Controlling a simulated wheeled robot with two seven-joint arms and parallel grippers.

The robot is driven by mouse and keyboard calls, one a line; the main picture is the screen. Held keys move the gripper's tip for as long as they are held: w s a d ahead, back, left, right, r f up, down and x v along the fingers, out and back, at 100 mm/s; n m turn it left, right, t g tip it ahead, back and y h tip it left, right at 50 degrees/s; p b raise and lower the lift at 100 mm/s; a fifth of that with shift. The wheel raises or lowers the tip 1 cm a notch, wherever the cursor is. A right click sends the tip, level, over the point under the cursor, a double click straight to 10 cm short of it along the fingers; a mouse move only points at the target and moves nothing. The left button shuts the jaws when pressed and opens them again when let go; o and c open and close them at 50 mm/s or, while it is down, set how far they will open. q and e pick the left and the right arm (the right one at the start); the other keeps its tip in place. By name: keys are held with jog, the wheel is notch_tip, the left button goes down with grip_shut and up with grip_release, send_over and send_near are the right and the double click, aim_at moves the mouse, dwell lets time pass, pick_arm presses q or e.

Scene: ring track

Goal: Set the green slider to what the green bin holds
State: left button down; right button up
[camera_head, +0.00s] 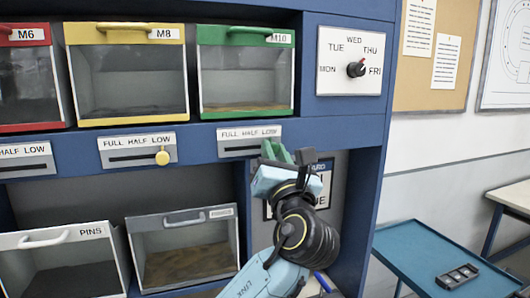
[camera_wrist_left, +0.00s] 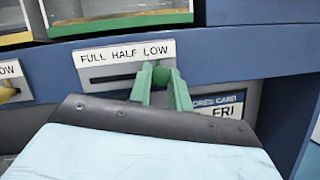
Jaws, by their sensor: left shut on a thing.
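The green bin (camera_head: 246,70), labelled M10, has a clear front and shows a thin brown layer at its bottom. The green slider's plate (camera_head: 249,138) is below it, labelled FULL, HALF, LOW from left to right; it also shows in the left wrist view (camera_wrist_left: 124,64). The green slider knob (camera_wrist_left: 160,76) is at the right end of the slot, under LOW. My left gripper (camera_head: 290,152) is at that end, its green fingers shut on the knob. In the head view the gripper hides the knob. My right gripper is not in view.
A yellow bin (camera_head: 127,72) and its slider with a yellow knob (camera_head: 162,158) are to the left. A day dial (camera_head: 356,69) is on the right panel. Lower bins (camera_head: 183,247) stand below.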

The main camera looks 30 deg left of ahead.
pick_arm(q)
jog(key=shift+d, duration=0.1)
jog(key=c, duration=1.6)
grip_release()
jog(key=o, duration=0.3)
jog(key=shift+w+d, duration=0.15)
jog(key=shift+s+f, duration=0.1)
jog(key=shift+s, duration=0.1)
jog(key=b+v, duration=0.3)
jog(key=v, duration=1)
jog(key=shift+f, duration=0.1)
